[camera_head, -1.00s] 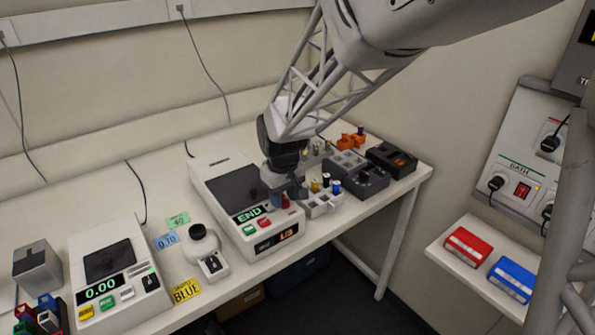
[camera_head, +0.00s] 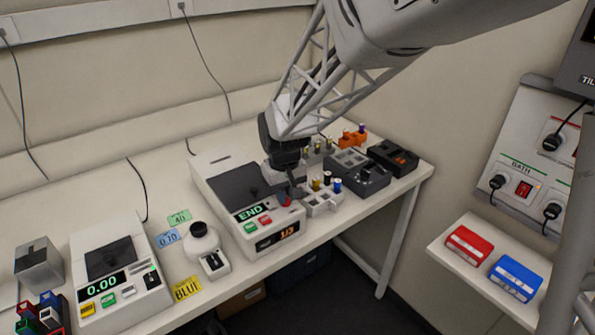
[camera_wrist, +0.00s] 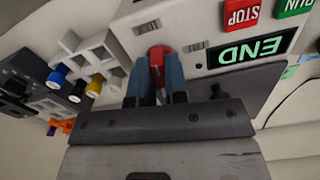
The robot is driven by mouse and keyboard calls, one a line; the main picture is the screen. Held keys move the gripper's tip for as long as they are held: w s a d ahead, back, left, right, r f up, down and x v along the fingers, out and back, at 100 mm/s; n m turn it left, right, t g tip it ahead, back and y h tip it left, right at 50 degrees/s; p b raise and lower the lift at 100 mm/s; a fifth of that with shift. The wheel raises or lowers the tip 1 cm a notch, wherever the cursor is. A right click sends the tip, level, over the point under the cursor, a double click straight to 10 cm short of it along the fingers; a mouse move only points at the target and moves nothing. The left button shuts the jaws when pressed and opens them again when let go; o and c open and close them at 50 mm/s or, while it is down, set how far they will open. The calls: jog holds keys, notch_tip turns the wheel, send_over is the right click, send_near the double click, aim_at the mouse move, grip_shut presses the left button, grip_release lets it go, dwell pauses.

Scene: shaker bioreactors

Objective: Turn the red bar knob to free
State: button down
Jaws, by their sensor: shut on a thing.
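The red bar knob (camera_head: 286,201) is on the front right of the white machine (camera_head: 222,212) whose display reads END. In the wrist view the knob (camera_wrist: 159,54) sits between the two blue-grey fingers of my gripper (camera_wrist: 156,75). The gripper is shut on it. In the head view my gripper (camera_head: 292,190) is over the knob from above and partly covers it. Small dark marks are on the panel beside the knob, too small to read. The knob's exact pointing direction is hard to tell.
A white rack (camera_head: 324,204) with coloured-cap vials stands close to the right of the knob. Dark grey blocks (camera_head: 366,176) stand beyond it. A white bottle (camera_head: 201,242) and a second machine (camera_head: 112,270) are to the left.

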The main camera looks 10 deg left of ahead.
jog(key=m, duration=0.7)
jog(key=shift+m, duration=0.4)
jog(key=m, duration=0.4)
jog(key=shift+m, duration=2.2)
jog(key=c, duration=1.1)
grip_release()
jog(key=shift+c, duration=0.2)
jog(key=shift+r, duration=0.1)
jog(key=shift+r, duration=3.85)
